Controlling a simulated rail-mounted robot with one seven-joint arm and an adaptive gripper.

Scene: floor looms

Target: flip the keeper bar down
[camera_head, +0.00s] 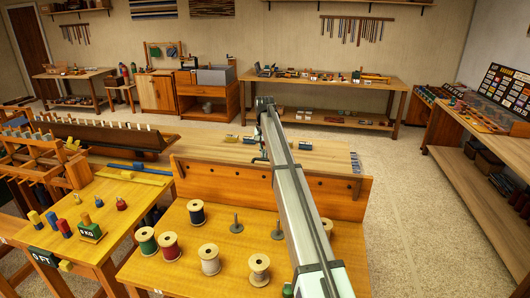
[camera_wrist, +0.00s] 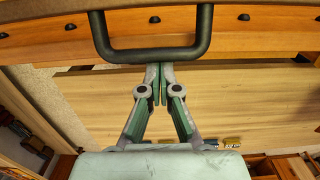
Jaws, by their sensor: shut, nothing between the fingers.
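A dark U-shaped bar (camera_wrist: 152,57), which looks like the keeper bar, crosses the top of the wrist view in front of an orange wooden board (camera_wrist: 250,30). My gripper (camera_wrist: 160,70) is shut and empty. Its green-padded fingertips point at the middle of the bar's crosspiece and lie close under it in the picture; I cannot tell whether they touch. In the head view my arm runs up over the upright wooden board (camera_head: 345,190) of the spool bench. My arm hides the bar there, and the fingers cannot be made out.
Several thread spools (camera_head: 210,259) and two dark spindles (camera_head: 237,224) stand on the bench shelf (camera_head: 185,280) in front of the board. A wooden table (camera_head: 320,160) with small blocks lies behind it. A loom frame (camera_head: 30,160) stands at left. Floor (camera_head: 420,220) is clear at right.

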